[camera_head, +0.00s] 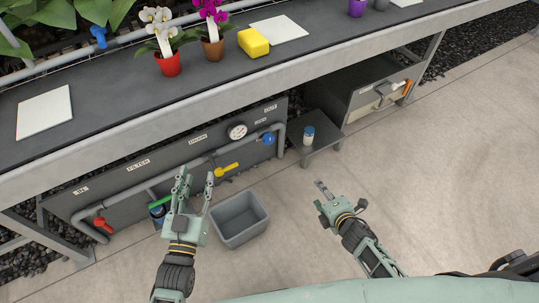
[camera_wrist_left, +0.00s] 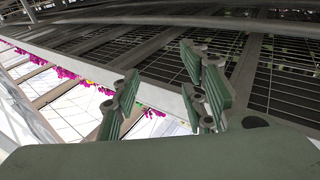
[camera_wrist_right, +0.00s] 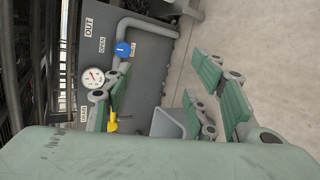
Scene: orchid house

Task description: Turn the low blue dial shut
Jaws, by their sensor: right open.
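The low blue dial (camera_head: 269,138) sits on the pipe at the right end of the grey panel under the bench. It also shows in the right wrist view (camera_wrist_right: 122,48), round with a white mark across it, near the OUT, OPEN and SHUT labels. My right gripper (camera_head: 322,195) is open and empty, in front of the panel, below and right of the dial and apart from it. My left gripper (camera_head: 195,188) is open and empty, in front of the panel's middle. The left wrist view shows its spread fingers (camera_wrist_left: 160,95) but not the dial.
The panel also carries a gauge (camera_head: 237,131), a yellow lever (camera_head: 227,170) and a red handle (camera_head: 103,224). A grey bin (camera_head: 238,237) stands on the floor between my grippers. A low shelf (camera_head: 318,150) with a small jar is right of the dial. Floor at right is clear.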

